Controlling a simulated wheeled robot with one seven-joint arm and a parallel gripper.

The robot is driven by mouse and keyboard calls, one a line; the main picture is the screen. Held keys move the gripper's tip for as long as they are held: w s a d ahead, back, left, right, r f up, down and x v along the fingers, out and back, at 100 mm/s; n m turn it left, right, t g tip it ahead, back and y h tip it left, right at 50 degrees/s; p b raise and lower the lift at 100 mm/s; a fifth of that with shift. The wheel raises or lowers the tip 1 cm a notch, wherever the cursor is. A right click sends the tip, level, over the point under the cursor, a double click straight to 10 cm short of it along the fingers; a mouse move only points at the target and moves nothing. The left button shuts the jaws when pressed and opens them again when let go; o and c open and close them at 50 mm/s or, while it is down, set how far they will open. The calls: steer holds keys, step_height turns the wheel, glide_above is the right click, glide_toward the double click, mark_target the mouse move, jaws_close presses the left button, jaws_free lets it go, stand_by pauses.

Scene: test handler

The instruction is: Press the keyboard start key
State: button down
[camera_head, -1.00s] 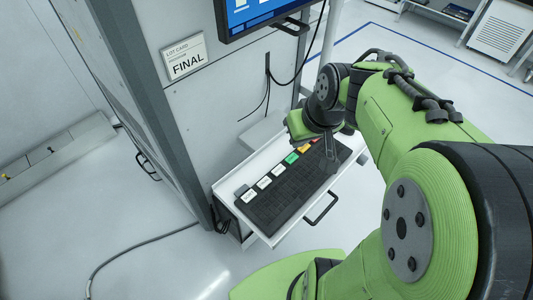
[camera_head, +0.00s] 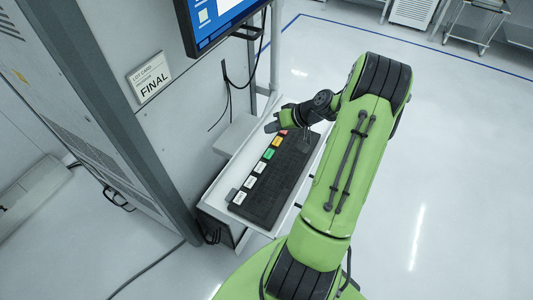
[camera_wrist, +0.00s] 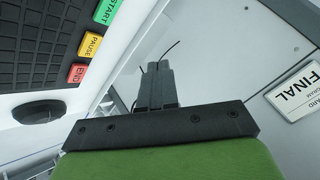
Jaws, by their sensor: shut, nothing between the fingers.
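The black keyboard (camera_head: 279,187) lies on the white pull-out tray, with a column of coloured keys along its left edge. The green START key (camera_head: 268,154) is about two-thirds of the way up that column. My gripper (camera_head: 272,127) is at the far end of the keyboard, pointing toward the cabinet. In the wrist view its closed fingers (camera_wrist: 158,68) are to the right of the keys, apart from START. No finger appears to touch a key.
The yellow PAUSE key (camera_wrist: 90,44) and red END key (camera_wrist: 76,73) sit beside START. The cabinet wall with the FINAL card (camera_head: 150,80) is left of the tray. A monitor (camera_head: 218,22) overhangs behind, and loose cables (camera_head: 228,90) hang near my gripper.

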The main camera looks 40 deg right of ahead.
mark_target(272, 154)
step_height(272, 154, down, 9)
steer(key=b, duration=0.6)
steer(key=shift+r, duration=0.1)
stand_by(1.6)
steer(key=shift+f+b, duration=0.4)
steer(key=shift+b, duration=0.2)
steer(key=shift+f+b, duration=0.35)
steer(key=shift+f, duration=0.05)
steer(key=shift+r, duration=0.15)
stand_by(0.5)
steer(key=shift+r+p, duration=0.5)
steer(key=shift+r, duration=0.2)
step_height(272, 154, up, 5)
steer(key=p, duration=0.3)
steer(key=shift+r+p, duration=0.1)
steer(key=shift+p, duration=0.2)
steer(key=shift+a, duration=0.1)
